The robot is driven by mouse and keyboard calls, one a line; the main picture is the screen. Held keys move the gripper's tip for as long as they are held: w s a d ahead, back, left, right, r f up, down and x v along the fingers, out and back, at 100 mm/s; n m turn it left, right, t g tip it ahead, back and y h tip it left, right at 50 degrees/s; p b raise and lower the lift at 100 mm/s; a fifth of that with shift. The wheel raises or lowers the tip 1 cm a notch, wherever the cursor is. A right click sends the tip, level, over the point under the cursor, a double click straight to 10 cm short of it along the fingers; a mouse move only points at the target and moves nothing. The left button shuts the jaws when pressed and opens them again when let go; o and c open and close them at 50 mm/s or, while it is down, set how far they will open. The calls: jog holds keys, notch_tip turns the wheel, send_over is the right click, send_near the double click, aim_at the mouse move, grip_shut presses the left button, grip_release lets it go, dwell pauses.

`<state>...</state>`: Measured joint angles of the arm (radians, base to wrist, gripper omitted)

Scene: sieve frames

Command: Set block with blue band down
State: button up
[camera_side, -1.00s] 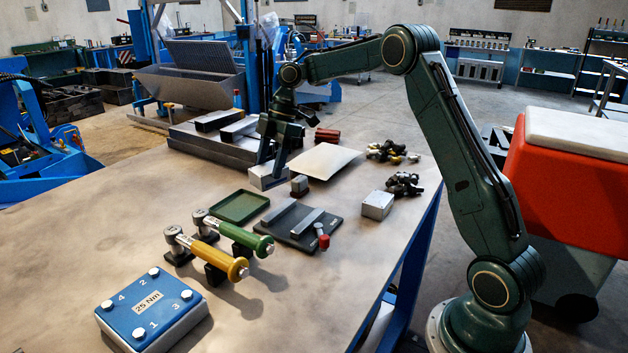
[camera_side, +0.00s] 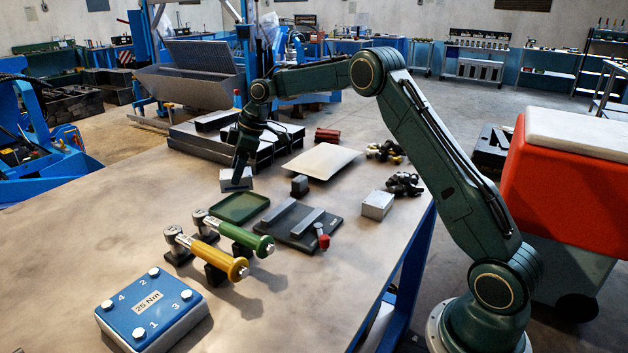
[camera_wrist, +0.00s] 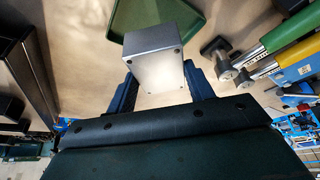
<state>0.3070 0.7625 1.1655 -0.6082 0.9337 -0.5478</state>
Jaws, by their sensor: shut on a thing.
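My gripper (camera_side: 241,172) is shut on a silver-grey block (camera_side: 236,182) near the middle of the table, behind the green tray (camera_side: 239,208). In the wrist view the block (camera_wrist: 160,70) sits between the two fingers, with a pale face and small dark corner holes. I see no blue band on its visible sides. I cannot tell whether its underside touches the table. A second, similar silver block (camera_side: 377,206) stands alone near the table's right edge.
A dark fixture plate (camera_side: 300,240) with a red knob and a small dark cube (camera_side: 299,186) lie to the right. Yellow and green handled tools (camera_side: 220,255) are in front. Dark grey blocks (camera_side: 215,145) stand behind. The table's left part is clear.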

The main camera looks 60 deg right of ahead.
aim_at(240, 189)
jog(key=shift+f, duration=3)
jog(key=o, duration=1.3)
jog(key=shift+f, duration=0.2)
jog(key=shift+r, duration=0.15)
jog(key=v, duration=1.2)
